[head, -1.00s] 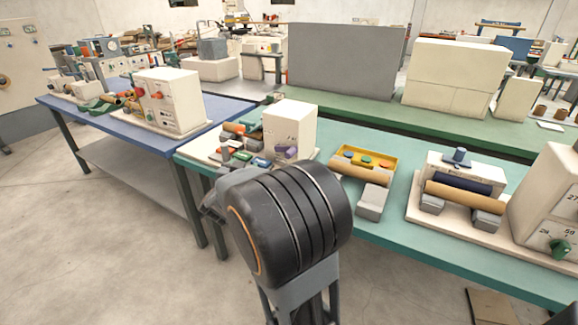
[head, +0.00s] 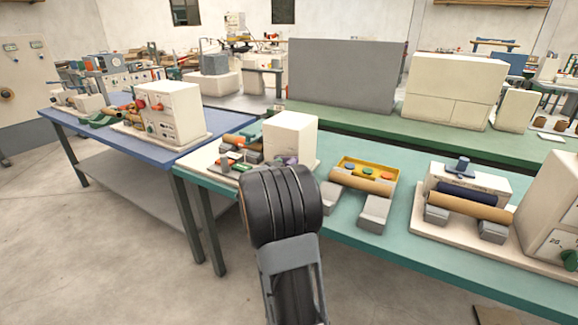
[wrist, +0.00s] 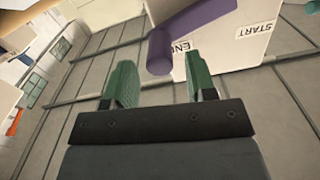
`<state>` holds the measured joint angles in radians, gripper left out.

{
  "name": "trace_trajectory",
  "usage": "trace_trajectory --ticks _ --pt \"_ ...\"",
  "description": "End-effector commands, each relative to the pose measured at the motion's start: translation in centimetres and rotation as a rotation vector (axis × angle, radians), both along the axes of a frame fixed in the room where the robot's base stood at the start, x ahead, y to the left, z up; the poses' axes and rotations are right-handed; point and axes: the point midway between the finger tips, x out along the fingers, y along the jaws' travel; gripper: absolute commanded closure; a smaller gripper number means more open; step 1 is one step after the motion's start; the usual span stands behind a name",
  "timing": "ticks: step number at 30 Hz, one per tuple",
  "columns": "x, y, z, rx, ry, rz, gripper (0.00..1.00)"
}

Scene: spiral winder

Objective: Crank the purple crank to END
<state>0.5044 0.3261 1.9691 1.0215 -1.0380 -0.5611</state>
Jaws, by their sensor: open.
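The purple crank (wrist: 200,27) is on a white box (wrist: 268,38) in the wrist view, with its knob end (wrist: 159,52) toward me. The words END and START are printed on the box face. The END label lies beside the knob, partly covered by it. My gripper (wrist: 160,78) has green fingers standing apart, and the knob shows between and just beyond them. I cannot tell whether they touch it. In the head view, the white box (head: 290,135) stands on the teal table, and my arm hides most of the crank (head: 291,160).
The teal table (head: 345,222) also bears a yellow tray (head: 367,165) with grey blocks nearby, and a roller stand (head: 465,200) to the right. A blue table (head: 150,148) with another white machine (head: 172,112) stands at the left. Floor at the front left is clear.

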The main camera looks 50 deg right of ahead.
Motion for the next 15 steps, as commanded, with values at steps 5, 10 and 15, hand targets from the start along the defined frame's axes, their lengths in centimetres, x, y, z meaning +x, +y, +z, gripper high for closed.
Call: trace_trajectory --ticks 5,10,15 --pt "0.4 -1.7 0.0 -0.001 0.000 0.000 0.49" --pt "0.6 -2.3 0.0 0.001 0.001 0.001 0.49" --pt "0.6 -2.4 0.0 0.001 0.000 0.001 0.49"
